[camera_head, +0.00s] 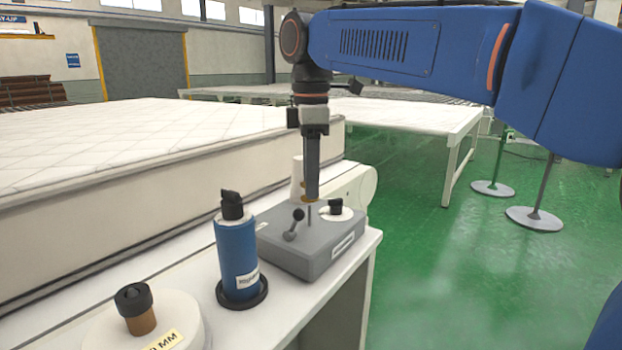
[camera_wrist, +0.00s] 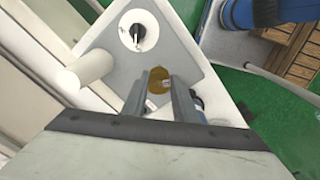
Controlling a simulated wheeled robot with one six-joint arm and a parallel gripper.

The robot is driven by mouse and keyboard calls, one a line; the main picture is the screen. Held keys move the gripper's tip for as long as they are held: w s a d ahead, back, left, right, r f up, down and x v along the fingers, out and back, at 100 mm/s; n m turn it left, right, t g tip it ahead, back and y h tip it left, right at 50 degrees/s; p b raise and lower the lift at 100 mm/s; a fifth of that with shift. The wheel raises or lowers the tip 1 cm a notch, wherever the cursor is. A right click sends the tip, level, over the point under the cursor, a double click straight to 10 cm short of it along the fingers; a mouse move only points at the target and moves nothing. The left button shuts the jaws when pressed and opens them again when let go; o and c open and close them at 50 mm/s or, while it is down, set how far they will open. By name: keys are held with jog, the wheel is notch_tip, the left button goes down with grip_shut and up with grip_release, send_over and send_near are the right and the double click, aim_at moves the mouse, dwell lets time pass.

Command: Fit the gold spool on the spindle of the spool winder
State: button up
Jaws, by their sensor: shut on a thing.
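My gripper (camera_head: 311,190) is shut on the gold spool (camera_head: 307,199), of which only a small part shows at the fingertips. In the wrist view the gold spool (camera_wrist: 158,76) sits between the two finger ends of my gripper (camera_wrist: 163,84). The spool winder (camera_head: 316,259) is a grey box on the white bench. Its thin upright spindle (camera_head: 309,215) stands just below the spool in the head view. The small gap or contact between them is too fine to tell. In the wrist view the winder's grey top (camera_wrist: 183,47) lies beneath the fingers, and the spindle is hidden.
A white reel (camera_head: 105,329) is at the front left. A mattress (camera_head: 120,160) lies behind the bench.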

jog(key=shift+f, duration=3)
jog(key=o, duration=1.1)
notch_tip(320, 180, up, 17)
jog(key=shift+r, duration=0.15)
jog(key=s+d+f+m+t, duration=0.1)
jog(key=s+d+f+m, duration=0.35)
jog(key=d+f, duration=0.4)
jog(key=s+d+f+m+t, duration=0.1)
jog(key=s+d+f+m, duration=0.2)
jog(key=d+f+m, duration=0.35)
jog(key=s+d+f+m+t, duration=0.1)
jog(key=s+d+f+m, duration=0.3)
jog(key=f, duration=0.7)
jog(key=s+d+f+m+t, duration=0.1)
jog(key=s+d+f+m, duration=0.2)
jog(key=s+d+f, duration=0.4)
notch_tip(320, 180, down, 5)
jog(key=shift+s+d+r+m+t, duration=0.1)
jog(key=shift+s+d+m+t, duration=0.3)
jog(key=shift+s, duration=0.6)
